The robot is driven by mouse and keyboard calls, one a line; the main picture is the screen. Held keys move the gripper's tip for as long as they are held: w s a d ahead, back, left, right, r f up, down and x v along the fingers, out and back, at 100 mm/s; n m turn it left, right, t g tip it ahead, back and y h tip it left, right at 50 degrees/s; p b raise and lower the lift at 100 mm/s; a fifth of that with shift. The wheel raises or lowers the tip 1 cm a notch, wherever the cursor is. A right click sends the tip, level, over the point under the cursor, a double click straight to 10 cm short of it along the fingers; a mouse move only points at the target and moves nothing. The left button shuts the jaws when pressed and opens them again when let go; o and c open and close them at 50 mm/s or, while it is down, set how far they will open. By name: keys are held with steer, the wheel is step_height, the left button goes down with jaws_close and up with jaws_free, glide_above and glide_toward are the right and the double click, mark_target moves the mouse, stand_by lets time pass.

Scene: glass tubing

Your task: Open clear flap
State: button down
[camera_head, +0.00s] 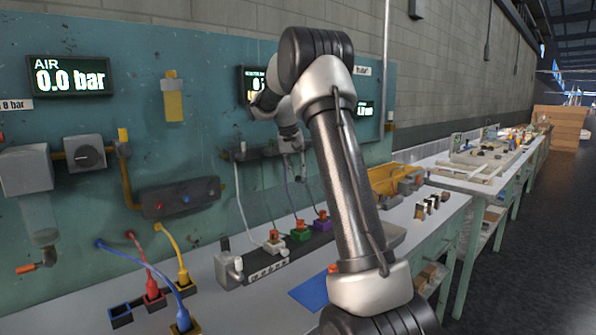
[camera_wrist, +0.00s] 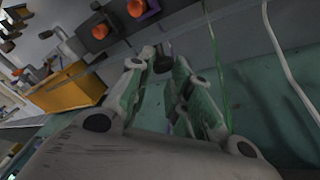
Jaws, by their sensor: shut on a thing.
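My gripper (camera_head: 290,146) is in front of the teal wall panel (camera_head: 215,95), by a dark rail with hanging cables. In the wrist view its two fingers (camera_wrist: 164,66) close together on a small dark part (camera_wrist: 163,59) at their tips. The part is too small and too covered to tell whether it belongs to the clear flap. I cannot make out a clear flap in either view. My arm hides part of the panel behind it.
A yellow bin (camera_head: 388,181) stands on the bench. Plugs, cables and a power strip (camera_head: 268,268) crowd the bench's left part.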

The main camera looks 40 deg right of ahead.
steer(key=shift+a+f, duration=0.15)
steer(key=shift+f, duration=0.5)
steer(key=shift+a+f, duration=0.15)
steer(key=shift+f, duration=0.45)
steer(key=c, duration=1.4)
jaws_free()
steer(key=shift+c, duration=0.2)
steer(key=o, duration=0.3)
steer(key=shift+w+d+f, duration=0.2)
steer(key=shift+d+f, duration=0.05)
steer(key=shift+f, duration=0.1)
steer(key=shift+a+r, duration=0.1)
steer(key=shift+c, duration=0.3)
steer(key=shift+r, duration=0.25)
steer(key=shift+r, duration=0.25)
steer(key=w+v, duration=0.1)
steer(key=v, duration=1)
steer(key=shift+s+r, duration=0.2)
steer(key=shift+s, duration=0.2)
